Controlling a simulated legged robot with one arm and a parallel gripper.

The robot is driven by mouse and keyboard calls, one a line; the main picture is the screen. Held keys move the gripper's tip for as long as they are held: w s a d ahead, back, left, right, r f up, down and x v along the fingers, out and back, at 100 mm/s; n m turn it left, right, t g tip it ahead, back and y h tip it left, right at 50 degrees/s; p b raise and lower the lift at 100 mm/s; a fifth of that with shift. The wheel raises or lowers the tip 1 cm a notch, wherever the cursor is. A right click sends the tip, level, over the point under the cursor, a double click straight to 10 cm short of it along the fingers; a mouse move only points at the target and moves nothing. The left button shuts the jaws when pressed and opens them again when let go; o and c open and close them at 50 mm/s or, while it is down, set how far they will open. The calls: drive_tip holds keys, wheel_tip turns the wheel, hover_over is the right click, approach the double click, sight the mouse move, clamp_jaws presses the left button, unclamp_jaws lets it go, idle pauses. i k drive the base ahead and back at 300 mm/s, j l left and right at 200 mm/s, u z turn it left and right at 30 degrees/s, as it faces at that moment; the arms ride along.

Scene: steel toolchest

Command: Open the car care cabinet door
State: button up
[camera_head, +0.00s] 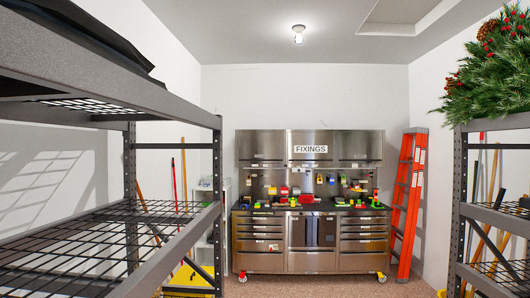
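A steel toolchest (310,262) stands against the far wall, some way ahead of me. Its upper row has three steel cabinet doors: a left one (260,146), a middle one (310,138) with a sign reading "FIXINGS" (311,149), and a right one (359,146). All three look shut. The lower middle section (311,232) has a dark, partly reflective front between two drawer stacks; I cannot tell if it is open. No "car care" label is readable, so I cannot tell which door is that cabinet's. My gripper is not in view.
Black wire shelving racks stand close on the left (75,235) and right (492,215). Floor (310,288) shows between them toward the chest. An orange ladder (407,205) leans right of the chest. Small colourful items (305,198) sit on its worktop. A wreath (490,65) tops the right rack.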

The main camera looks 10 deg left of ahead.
sight(253, 147)
drive_tip(key=i+u, duration=0.2)
drive_tip(key=i, duration=2.4)
drive_tip(key=i+l, duration=0.1)
drive_tip(key=i, duration=2.35)
drive_tip(key=i+l, duration=0.1)
drive_tip(key=i, duration=2.3)
drive_tip(key=j+u, duration=0.05)
drive_tip(key=j, duration=0.05)
